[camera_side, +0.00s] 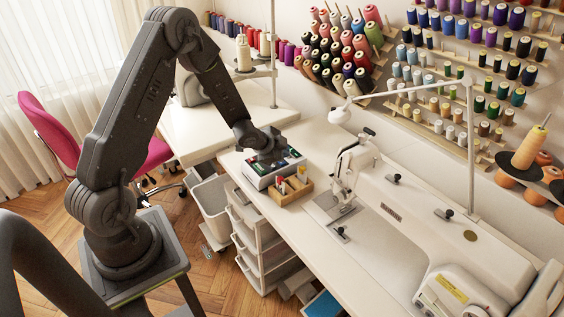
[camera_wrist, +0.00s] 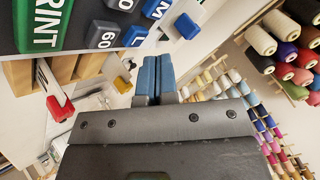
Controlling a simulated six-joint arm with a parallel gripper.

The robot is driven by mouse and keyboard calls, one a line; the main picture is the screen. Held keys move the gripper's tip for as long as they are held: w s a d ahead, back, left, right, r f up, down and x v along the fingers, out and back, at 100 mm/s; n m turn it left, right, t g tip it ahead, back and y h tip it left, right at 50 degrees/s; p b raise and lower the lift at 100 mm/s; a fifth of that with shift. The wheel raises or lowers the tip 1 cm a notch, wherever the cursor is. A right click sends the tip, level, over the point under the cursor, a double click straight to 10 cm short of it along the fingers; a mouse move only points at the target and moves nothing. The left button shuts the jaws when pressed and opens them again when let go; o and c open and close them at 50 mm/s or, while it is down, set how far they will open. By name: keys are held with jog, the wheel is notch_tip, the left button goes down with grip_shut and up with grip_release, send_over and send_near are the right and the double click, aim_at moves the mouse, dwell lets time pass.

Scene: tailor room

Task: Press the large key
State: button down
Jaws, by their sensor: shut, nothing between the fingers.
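A white box-shaped device (camera_side: 262,183) with a dark key panel stands on the sewing table, partly hidden behind my gripper in the side view. In the wrist view its large green key (camera_wrist: 44,22), lettered PRINT, is at the top left, cut off by the frame edge. My gripper (camera_side: 268,160) is low over the panel. In the wrist view its blue fingers (camera_wrist: 157,62) are shut together, empty, near the small keys; contact cannot be told.
A wooden tray (camera_side: 290,190) with small coloured items stands just in front of the device. The white sewing machine (camera_side: 425,222) is to the right. A thin metal stand post (camera_side: 272,60) rises behind. Thread racks (camera_side: 480,55) line the wall.

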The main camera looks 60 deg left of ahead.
jog(key=shift+r, duration=2.55)
jog(key=s+d+r+n+g+y, duration=0.1)
jog(key=s+d+r+n, duration=0.3)
jog(key=r, duration=0.4)
jog(key=s+d+r+n+y, duration=0.1)
jog(key=s+d+r, duration=0.35)
jog(key=r, duration=0.35)
jog(key=s+d+r+n+g+h, duration=0.1)
jog(key=s+d+r, duration=0.1)
jog(key=s+d, duration=0.3)
jog(key=s+d+r+n+g+h, duration=0.1)
jog(key=s+d, duration=0.4)
jog(key=s, duration=0.8)
jog(key=shift+s+r+n+g+h, duration=0.15)
jog(key=shift+r+n+g+h, duration=0.25)
jog(key=shift+r, duration=0.5)
